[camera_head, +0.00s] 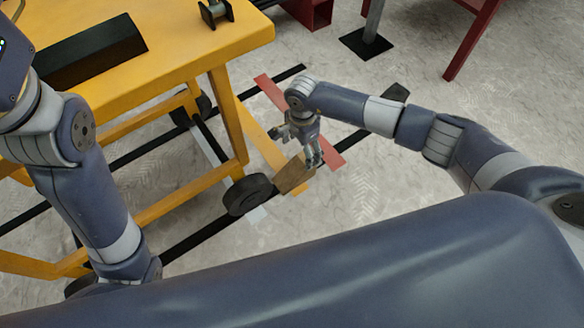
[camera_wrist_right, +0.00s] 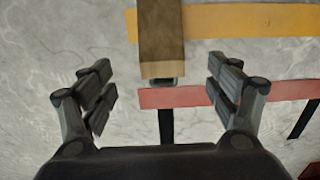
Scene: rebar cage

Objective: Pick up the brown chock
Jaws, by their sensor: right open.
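The brown chock (camera_head: 293,175) lies on the floor beside the yellow cart's wheel. My right gripper (camera_head: 297,147) points down near it and is open and empty.
A yellow cart (camera_head: 195,62) with a black block (camera_head: 90,52) on top stands at the left. Its black wheel (camera_head: 248,194) is close to the chock. Red (camera_head: 268,90), yellow and black strips mark the floor. Open floor (camera_head: 400,190) lies right of the chock.

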